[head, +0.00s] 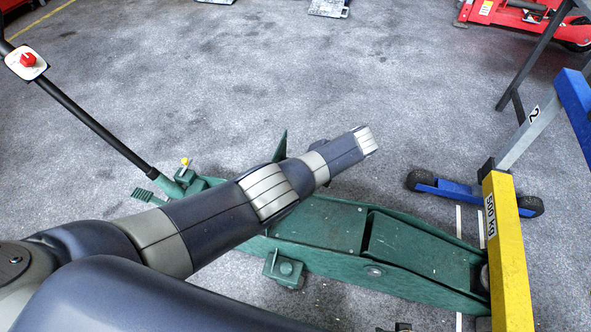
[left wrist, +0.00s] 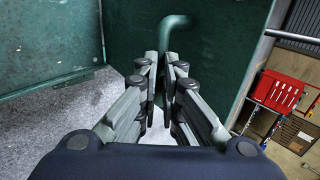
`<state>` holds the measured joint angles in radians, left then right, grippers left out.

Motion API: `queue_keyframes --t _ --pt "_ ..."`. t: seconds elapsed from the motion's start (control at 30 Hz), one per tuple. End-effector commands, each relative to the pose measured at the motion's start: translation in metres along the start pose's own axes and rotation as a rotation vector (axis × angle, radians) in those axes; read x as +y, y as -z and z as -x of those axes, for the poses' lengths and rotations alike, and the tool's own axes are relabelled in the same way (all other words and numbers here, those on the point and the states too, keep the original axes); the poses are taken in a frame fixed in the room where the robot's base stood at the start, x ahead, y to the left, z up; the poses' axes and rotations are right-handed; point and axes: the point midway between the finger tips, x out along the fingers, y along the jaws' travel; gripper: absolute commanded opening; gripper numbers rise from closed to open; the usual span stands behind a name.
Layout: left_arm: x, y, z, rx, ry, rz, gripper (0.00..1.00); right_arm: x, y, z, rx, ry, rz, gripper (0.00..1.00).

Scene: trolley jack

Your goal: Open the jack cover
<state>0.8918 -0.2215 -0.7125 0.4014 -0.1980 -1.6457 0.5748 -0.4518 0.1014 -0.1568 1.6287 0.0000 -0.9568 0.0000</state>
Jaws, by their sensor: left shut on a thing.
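The green trolley jack (head: 300,225) lies across the middle of the head view, with my left arm over part of it. A green plate that looks like the jack cover (head: 281,146) stands up behind my arm, mostly hidden by it. In the left wrist view the green panel of the cover (left wrist: 225,65) fills the upper middle, with a bent green handle (left wrist: 182,22) on it. My left gripper (left wrist: 166,62) is shut on this handle; the fingers hide its lower part. In the head view my left gripper is hidden behind the arm.
A yellow post (head: 508,250) marked 500 kg and a blue wheeled leg (head: 465,192) stand at the right of the jack. The jack's long dark lever (head: 95,122) rises at left. Grey floor (head: 240,70) behind is clear.

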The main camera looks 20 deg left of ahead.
Motion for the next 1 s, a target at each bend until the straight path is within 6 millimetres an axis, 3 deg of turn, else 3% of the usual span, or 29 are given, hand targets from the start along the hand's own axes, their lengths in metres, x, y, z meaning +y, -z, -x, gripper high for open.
queue_keyframes --t 0.03,0.33,0.4,0.47,1.0 --pt "0.0091 -0.0082 -0.0163 -0.016 -0.015 -0.005 0.00 0.0001 -0.0007 -0.0026 0.000 0.000 0.000 0.40" --pt "0.0083 -0.0082 -0.0173 -0.017 -0.014 -0.002 0.00 0.0002 -0.0009 -0.0027 -0.001 0.000 0.000 0.40" --pt "0.0082 -0.0082 -0.0173 -0.018 -0.014 -0.002 0.19 0.0001 -0.0010 -0.0027 -0.001 0.000 0.000 0.40" --pt "0.0081 -0.0083 -0.0173 -0.018 -0.013 -0.002 0.32 0.0001 -0.0018 -0.0028 -0.002 0.000 0.000 0.40" --pt "0.0096 -0.0080 -0.0130 -0.014 -0.017 -0.008 0.32 0.0005 0.0008 -0.0019 0.000 -0.001 0.000 0.40"
